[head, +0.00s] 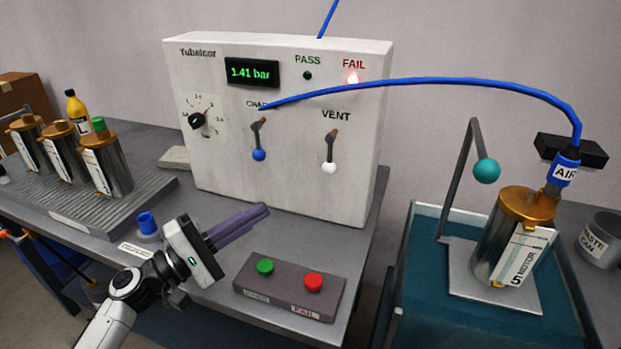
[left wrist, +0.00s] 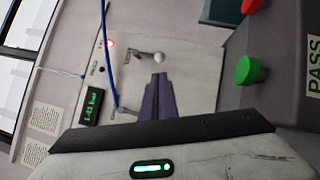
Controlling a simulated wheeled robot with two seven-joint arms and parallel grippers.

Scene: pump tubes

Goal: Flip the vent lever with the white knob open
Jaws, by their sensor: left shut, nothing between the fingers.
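The vent lever (head: 331,149) is on the front of the white tester box, under the word VENT. It points down, with its white knob (head: 329,168) at the lower end. The white knob also shows in the left wrist view (left wrist: 159,57), just beyond the fingertips. My left gripper (head: 264,209) is shut and empty, in front of the box, below and left of the white knob and apart from it. In the left wrist view its purple fingers (left wrist: 159,80) lie together and point at the box front. My right gripper is not in view.
A charge lever with a blue knob (head: 259,155) hangs left of the vent lever. A button box (head: 290,288) with green and red buttons stands in front. A blue hose (head: 440,82) arches right to a metal canister (head: 511,235). The display (head: 252,72) reads 1.41 bar; the FAIL lamp glows red.

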